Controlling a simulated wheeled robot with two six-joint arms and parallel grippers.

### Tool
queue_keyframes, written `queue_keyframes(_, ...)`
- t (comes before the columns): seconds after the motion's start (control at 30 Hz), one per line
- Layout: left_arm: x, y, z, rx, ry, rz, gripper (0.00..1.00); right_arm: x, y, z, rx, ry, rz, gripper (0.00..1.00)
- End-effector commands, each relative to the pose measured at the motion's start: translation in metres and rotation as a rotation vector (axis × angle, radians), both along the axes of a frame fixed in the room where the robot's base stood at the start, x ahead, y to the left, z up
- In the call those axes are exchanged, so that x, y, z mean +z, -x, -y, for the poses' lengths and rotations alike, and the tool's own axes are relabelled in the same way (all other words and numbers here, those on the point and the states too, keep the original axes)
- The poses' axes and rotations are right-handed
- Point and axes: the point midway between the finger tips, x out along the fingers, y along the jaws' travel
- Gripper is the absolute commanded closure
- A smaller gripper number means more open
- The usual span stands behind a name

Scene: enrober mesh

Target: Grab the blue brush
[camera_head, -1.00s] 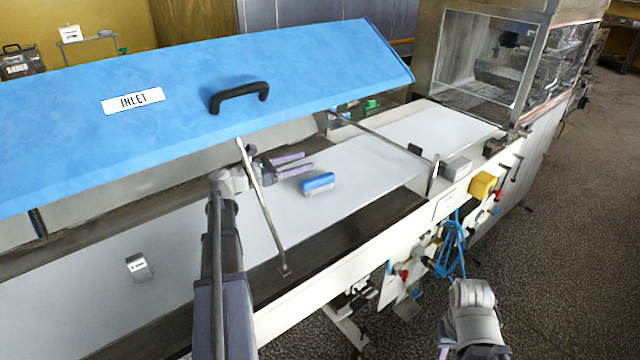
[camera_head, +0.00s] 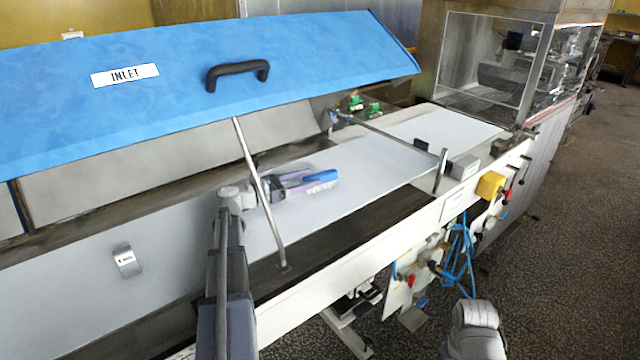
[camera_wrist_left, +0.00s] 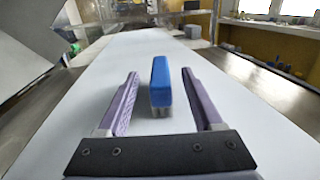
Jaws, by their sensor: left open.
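The blue brush (camera_head: 322,176) lies on the white belt (camera_head: 370,175) under the raised blue lid. In the left wrist view the brush (camera_wrist_left: 160,83) shows a blue back on top and pale bristles below. My left gripper (camera_head: 308,181) is open around it, one purple finger on each side. In the left wrist view the left gripper (camera_wrist_left: 158,95) has a visible gap between the brush and each finger. In the head view the fingers partly hide the brush. My right arm shows at the lower right, but its gripper jaws are not visible.
The blue lid (camera_head: 200,90) with a black handle (camera_head: 238,72) slopes above my left arm. A metal strut (camera_head: 260,195) stands close beside the left wrist. The belt beyond the brush is clear.

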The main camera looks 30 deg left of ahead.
Motion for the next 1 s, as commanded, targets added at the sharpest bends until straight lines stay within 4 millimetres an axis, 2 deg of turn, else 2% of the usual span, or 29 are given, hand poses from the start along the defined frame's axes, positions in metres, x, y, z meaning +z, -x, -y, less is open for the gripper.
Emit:
queue_keyframes(0.4, 0.000, -0.048, 0.030, -0.003, 0.001, -0.001, 0.32, 0.000, 0.000, 0.000, 0.000, 0.000, 0.000, 0.66)
queue_keyframes(0.67, 0.000, -0.050, 0.032, 0.000, 0.001, -0.001, 0.34, 0.000, 0.000, 0.000, 0.000, 0.000, 0.000, 0.66)
queue_keyframes(1.0, 0.000, -0.049, 0.032, -0.001, 0.001, -0.001, 0.72, 0.000, 0.000, 0.000, 0.000, 0.000, 0.000, 0.66)
